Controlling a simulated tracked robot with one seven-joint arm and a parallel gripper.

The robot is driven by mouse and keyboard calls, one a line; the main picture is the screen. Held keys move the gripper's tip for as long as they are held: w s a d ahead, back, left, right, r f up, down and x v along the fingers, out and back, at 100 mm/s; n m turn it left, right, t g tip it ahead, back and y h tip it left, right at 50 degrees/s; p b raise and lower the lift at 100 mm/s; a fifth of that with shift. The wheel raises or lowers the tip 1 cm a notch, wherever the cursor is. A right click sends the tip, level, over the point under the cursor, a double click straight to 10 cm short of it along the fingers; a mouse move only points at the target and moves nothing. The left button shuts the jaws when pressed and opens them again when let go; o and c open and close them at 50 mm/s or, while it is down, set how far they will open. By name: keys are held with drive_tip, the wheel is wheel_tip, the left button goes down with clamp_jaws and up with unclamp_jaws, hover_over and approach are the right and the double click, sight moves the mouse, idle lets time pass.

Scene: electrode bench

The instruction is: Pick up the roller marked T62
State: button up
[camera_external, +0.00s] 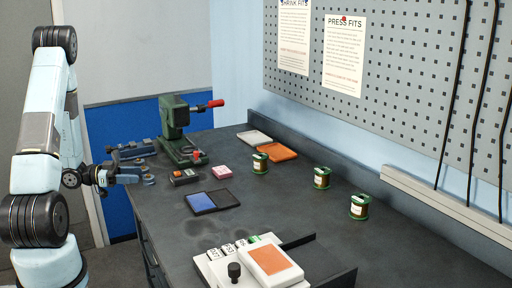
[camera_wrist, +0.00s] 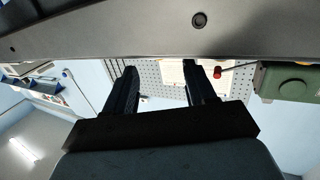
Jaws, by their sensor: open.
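No T62 marking is legible in either view, so I cannot tell which thing is that roller. My gripper (camera_external: 135,173) is level and reaches over that left edge from the left. In the wrist view my gripper (camera_wrist: 160,72) shows two dark fingers spread apart with nothing between them. The wrist camera looks toward the pegboard (camera_wrist: 150,72), with the green press (camera_wrist: 288,82) and its red knob (camera_wrist: 218,72) at the right.
Green-ended spools (camera_external: 321,178) stand along the back. A blue-and-black tray (camera_external: 212,201) lies mid-bench. A white fixture (camera_external: 215,268) with an orange-topped box (camera_external: 272,262) is in front.

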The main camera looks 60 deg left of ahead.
sight(148, 175)
drive_tip(key=shift+x, duration=2.9)
drive_tip(key=shift+s, duration=0.1)
drive_tip(key=c, duration=0.7)
